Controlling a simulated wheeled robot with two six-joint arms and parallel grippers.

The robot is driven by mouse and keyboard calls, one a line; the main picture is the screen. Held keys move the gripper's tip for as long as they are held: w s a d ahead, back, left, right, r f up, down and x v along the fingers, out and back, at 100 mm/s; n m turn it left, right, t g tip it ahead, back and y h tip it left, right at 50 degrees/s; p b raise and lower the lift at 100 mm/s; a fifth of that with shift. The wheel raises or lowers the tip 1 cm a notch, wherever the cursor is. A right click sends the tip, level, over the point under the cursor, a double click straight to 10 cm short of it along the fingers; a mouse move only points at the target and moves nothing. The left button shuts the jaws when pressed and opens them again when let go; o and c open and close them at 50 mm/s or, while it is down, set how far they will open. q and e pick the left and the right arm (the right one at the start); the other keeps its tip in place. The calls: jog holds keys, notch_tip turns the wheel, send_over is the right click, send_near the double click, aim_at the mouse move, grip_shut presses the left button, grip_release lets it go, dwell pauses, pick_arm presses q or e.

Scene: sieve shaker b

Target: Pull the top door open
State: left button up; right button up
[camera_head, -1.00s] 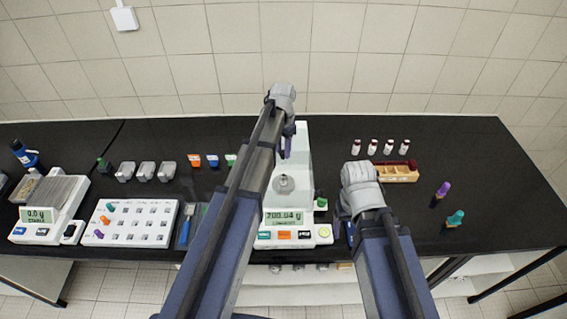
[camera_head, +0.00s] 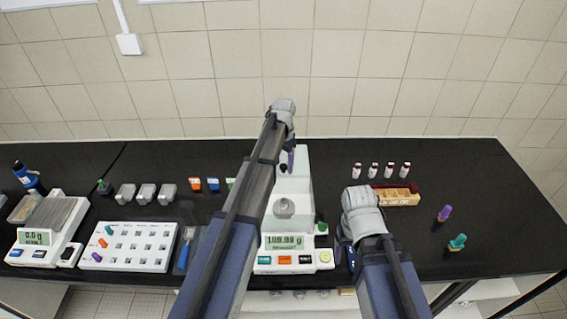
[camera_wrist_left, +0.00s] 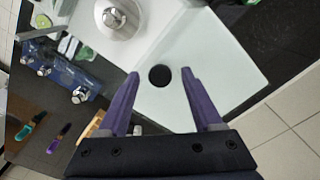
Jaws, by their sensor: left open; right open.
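The white balance (camera_head: 303,190) stands in the middle of the bench, with a lit display and a grey weight (camera_head: 284,207) on its pan. No door outline is clear in the head view. In the left wrist view a pale panel (camera_wrist_left: 225,60) carries a round black knob (camera_wrist_left: 159,75). My left gripper (camera_wrist_left: 159,73) is open, its purple fingertips on either side of the knob in the picture; contact cannot be told. In the head view my left gripper (camera_head: 288,160) hangs over the balance's back part. My right gripper (camera_head: 346,248) is open, low beside the balance's right side, mostly hidden by its wrist.
A second balance (camera_head: 45,225) and a white rack (camera_head: 130,245) are at left. Several capped vials (camera_head: 373,170) and a wooden box (camera_head: 396,195) stand at right, with a purple item (camera_head: 445,213) and a teal item (camera_head: 457,243). The far right bench is clear.

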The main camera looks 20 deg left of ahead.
pick_arm(q)
notch_tip(320, 180, up, 8)
jog(key=p, duration=0.8)
jog(key=shift+f, duration=0.1)
dwell(0.3)
